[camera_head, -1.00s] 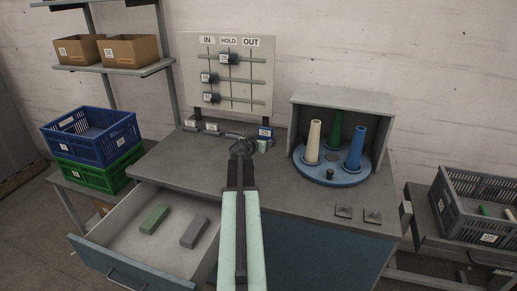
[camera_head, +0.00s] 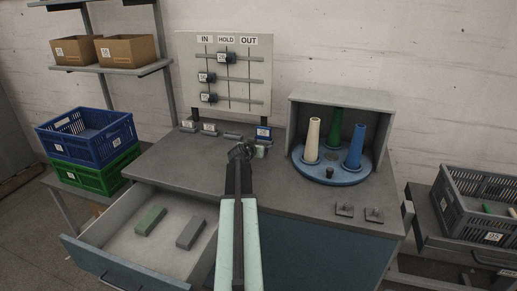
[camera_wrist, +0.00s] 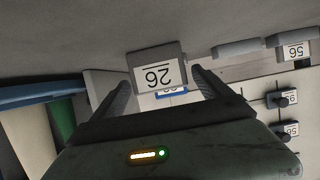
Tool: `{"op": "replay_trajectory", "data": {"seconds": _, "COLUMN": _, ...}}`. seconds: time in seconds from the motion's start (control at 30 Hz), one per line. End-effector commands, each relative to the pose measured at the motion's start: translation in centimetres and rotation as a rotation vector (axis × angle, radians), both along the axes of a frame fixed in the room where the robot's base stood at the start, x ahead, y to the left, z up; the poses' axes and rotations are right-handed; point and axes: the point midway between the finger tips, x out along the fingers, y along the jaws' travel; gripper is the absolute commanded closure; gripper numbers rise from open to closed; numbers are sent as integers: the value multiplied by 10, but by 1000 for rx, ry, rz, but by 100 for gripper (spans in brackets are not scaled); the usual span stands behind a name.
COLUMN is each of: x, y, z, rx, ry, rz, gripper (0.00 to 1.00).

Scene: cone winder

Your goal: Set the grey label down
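The grey label (camera_wrist: 157,73) is a small block with a white face reading 26. In the wrist view it sits between the two fingertips of my gripper (camera_wrist: 162,80), which appear shut on its sides. In the head view my gripper (camera_head: 242,152) is above the back part of the worktop, just in front of the row of label blocks. A small pale patch (camera_head: 260,152) beside it seems to be the held label. Whether its underside touches the worktop (camera_head: 185,165) cannot be told.
A blue label (camera_head: 263,132) stands behind my gripper. Left of it are a low grey bar (camera_head: 232,136) and two labels (camera_head: 209,129). A board with IN, HOLD, OUT columns (camera_head: 225,75) rises behind. A cone turntable (camera_head: 330,172) stands right. The drawer (camera_head: 125,240) is open.

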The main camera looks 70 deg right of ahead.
Motion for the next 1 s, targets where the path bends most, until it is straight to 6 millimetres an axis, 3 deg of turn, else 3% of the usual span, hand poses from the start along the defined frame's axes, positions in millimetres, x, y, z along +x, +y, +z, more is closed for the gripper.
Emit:
{"op": "replay_trajectory", "data": {"seconds": 0.37, "x": -1, "y": 2, "z": 7, "rx": 0, "ry": 0, "rz": -1, "gripper": 11}}
{"op": "replay_trajectory", "data": {"seconds": 0.73, "x": -8, "y": 84, "z": 41, "rx": 0, "ry": 0, "rz": 0, "gripper": 11}}
{"op": "replay_trajectory", "data": {"seconds": 1.0, "x": -9, "y": 110, "z": 50, "rx": 0, "ry": 0, "rz": -2, "gripper": 11}}
